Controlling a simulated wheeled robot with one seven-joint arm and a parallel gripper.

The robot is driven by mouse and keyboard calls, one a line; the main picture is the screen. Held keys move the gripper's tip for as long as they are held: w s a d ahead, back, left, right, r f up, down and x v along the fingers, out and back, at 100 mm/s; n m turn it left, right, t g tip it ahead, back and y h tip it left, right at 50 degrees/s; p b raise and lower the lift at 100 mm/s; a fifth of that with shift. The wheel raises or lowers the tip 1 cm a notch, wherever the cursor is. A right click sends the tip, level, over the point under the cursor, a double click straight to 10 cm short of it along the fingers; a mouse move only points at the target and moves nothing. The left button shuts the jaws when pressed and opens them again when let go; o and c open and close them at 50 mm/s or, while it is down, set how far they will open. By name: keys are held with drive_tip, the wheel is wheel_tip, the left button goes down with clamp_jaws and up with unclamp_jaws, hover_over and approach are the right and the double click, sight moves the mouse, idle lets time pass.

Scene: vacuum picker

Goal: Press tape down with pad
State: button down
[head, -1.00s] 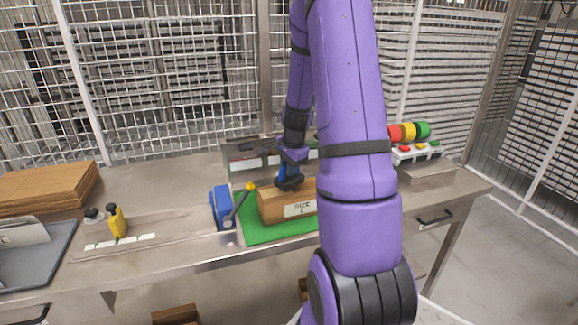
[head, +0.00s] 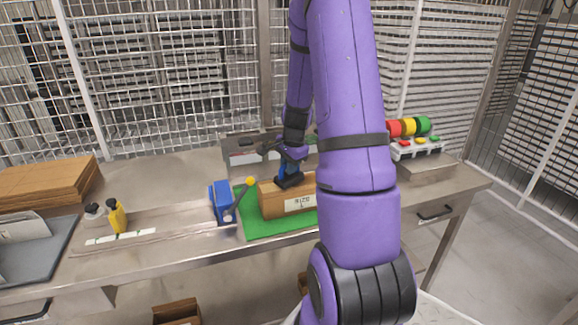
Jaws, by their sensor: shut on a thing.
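My gripper (head: 291,160) is shut on the blue handle of a pad (head: 288,181) with a dark base. The pad is at the top of a brown cardboard box (head: 277,203), apparently touching it. The box has a white size label on its front and sits on a green mat (head: 272,228). My purple arm hides the right part of the box and mat. I cannot make out the tape on the box top.
A blue tool with a yellow-knobbed lever (head: 222,203) stands just left of the box. Further left are a yellow bottle-like item (head: 118,215), a cardboard stack (head: 45,183) and a grey tray (head: 40,255). A button box (head: 418,149) is at right.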

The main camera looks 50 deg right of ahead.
drive_tip(key=shift+f, duration=0.45)
drive_tip(key=shift+r, duration=0.1)
drive_tip(key=shift+r, duration=2.2)
